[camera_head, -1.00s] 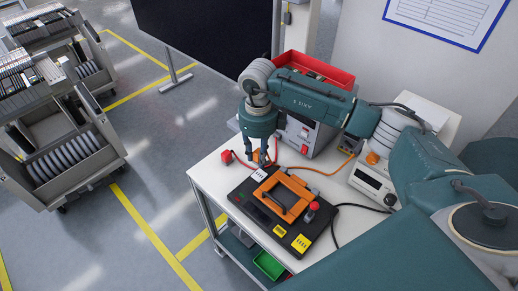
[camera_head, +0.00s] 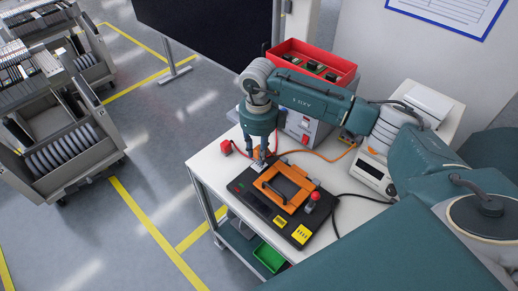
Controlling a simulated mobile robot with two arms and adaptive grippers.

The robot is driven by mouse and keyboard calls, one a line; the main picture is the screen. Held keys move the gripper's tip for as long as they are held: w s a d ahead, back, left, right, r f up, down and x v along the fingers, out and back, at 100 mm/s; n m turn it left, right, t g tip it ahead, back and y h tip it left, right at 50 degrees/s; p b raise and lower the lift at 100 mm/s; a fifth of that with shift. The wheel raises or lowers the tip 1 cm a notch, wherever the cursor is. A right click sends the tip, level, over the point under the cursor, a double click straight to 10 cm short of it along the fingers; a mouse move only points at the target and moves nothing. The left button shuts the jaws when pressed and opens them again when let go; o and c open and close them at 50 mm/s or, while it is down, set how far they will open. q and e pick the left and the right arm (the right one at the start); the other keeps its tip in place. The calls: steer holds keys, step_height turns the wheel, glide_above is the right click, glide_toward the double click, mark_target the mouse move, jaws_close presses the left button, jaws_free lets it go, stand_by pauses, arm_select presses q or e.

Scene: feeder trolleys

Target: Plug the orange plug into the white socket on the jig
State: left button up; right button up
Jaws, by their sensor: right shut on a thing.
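My right gripper (camera_head: 262,156) points down at the far left corner of the black jig (camera_head: 245,201) and is shut on the orange plug (camera_head: 257,154). The plug is small and partly hidden by the fingers. The white socket (camera_head: 258,167) is on the jig directly below the fingertips, which partly cover it. I cannot tell whether the plug touches the socket or sits in it. An orange cable (camera_head: 325,158) runs across the table to the right. My left gripper is not in view.
A red bin (camera_head: 312,60) stands on the grey box behind. A white device (camera_head: 370,172) stands right.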

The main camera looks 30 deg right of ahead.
steer(key=shift+f+b, duration=0.5)
steer(key=shift+f, duration=0.7)
steer(key=shift+b, duration=0.5)
stand_by(1.3)
steer(key=shift+f+b, duration=0.55)
steer(key=shift+f, duration=0.05)
steer(key=o, duration=1.2)
steer(key=shift+c, duration=0.2)
step_height(320, 180, up, 12)
steer(key=shift+f, duration=0.1)
steer(key=shift+r, duration=0.25)
